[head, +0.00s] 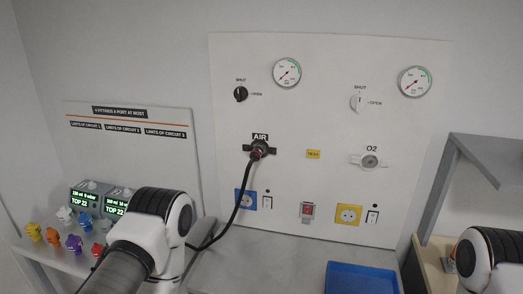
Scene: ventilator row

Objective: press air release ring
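The AIR outlet (262,145) is a dark fitting with side wings on the white wall panel (310,110). A black hose (238,203) is plugged into it and hangs down to the counter at left. A small reddish band, possibly the release ring (256,154), shows at the hose end. My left arm comes in from the bottom left, below and left of the outlet; its gripper is not visible. My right arm shows only at the bottom right edge, and its gripper is not visible either. Nothing of mine touches the outlet.
A pale O2 outlet (370,161) is right of AIR. Two gauges (287,72) and two shut valves (241,94) sit above. A blue tray (361,279) lies on the counter. Green displays (84,199) and coloured knobs (73,243) are at left. A grey shelf (490,158) stands right.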

